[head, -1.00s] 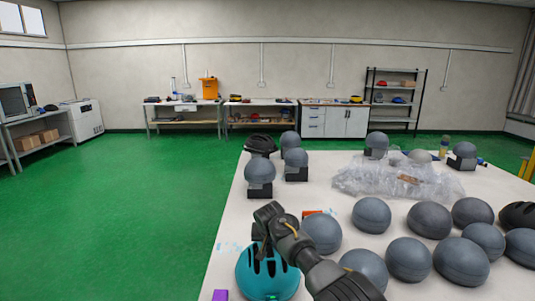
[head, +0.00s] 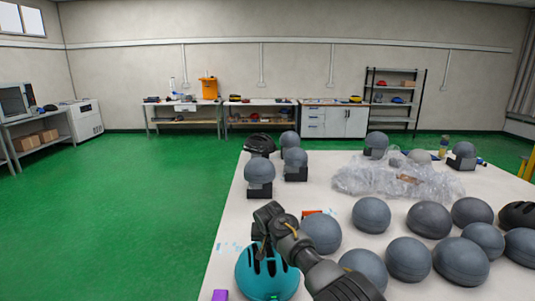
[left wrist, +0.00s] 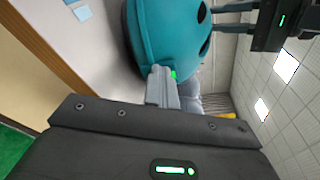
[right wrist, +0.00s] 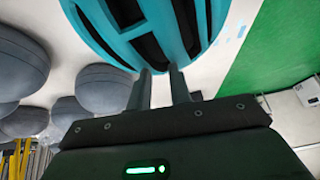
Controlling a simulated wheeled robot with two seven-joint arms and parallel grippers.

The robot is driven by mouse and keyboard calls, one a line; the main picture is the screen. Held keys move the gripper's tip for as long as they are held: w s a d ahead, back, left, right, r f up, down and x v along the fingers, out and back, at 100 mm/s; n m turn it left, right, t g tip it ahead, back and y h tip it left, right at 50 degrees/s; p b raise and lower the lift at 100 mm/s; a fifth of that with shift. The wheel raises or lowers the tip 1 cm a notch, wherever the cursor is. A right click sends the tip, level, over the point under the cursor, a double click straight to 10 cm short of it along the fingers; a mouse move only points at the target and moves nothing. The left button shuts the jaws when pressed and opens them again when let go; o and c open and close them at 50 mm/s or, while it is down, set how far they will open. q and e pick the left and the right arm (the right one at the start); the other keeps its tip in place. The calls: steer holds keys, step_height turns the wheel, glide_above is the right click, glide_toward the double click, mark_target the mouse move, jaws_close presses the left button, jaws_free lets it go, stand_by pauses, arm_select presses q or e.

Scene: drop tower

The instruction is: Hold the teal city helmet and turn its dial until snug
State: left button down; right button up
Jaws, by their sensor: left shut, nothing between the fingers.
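The teal city helmet (head: 262,277) is at the near left edge of the white table, its dark vents showing. My right gripper (head: 262,236) reaches over its far side. In the right wrist view the two fingers (right wrist: 160,74) are a little apart, with the helmet's edge (right wrist: 206,28) between their tips. My left gripper (left wrist: 162,82) is shut with nothing between its fingers, its tips close beside the helmet's lower edge (left wrist: 155,35). A small green part (left wrist: 173,75) shows at the tips, mostly hidden; I cannot tell whether they touch it.
Several grey headforms (head: 430,218) crowd the table to the right of the helmet. A purple block (head: 220,295) lies close on its left. Clear plastic wrap (head: 395,179) and a black helmet (head: 260,142) are farther back. Green floor is open to the left.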

arm_select(q)
steer(key=shift+d+r, duration=0.35)
steer(key=shift+r, duration=0.05)
stand_by(0.4)
steer(key=shift+a+r, duration=0.25)
steer(key=shift+r, duration=0.05)
steer(key=s, duration=0.6)
steer(key=shift+d, duration=0.25)
steer(key=shift+n+y, duration=0.3)
steer(key=shift+y, duration=0.1)
steer(key=shift+w+a+f, duration=0.2)
steer(key=shift+w+f, duration=0.15)
steer(key=shift+w, duration=0.6)
steer(key=shift+w+a+f, duration=0.2)
steer(key=shift+w+f, duration=0.1)
steer(key=shift+w, duration=0.7)
steer(key=shift+w+a+f, duration=0.2)
steer(key=shift+w+f, duration=0.15)
steer(key=shift+w, duration=0.6)
steer(key=shift+d, duration=0.65)
steer(key=shift+w+d+r, duration=0.1)
steer(key=shift+d+r, duration=0.3)
steer(key=shift+r, duration=0.3)
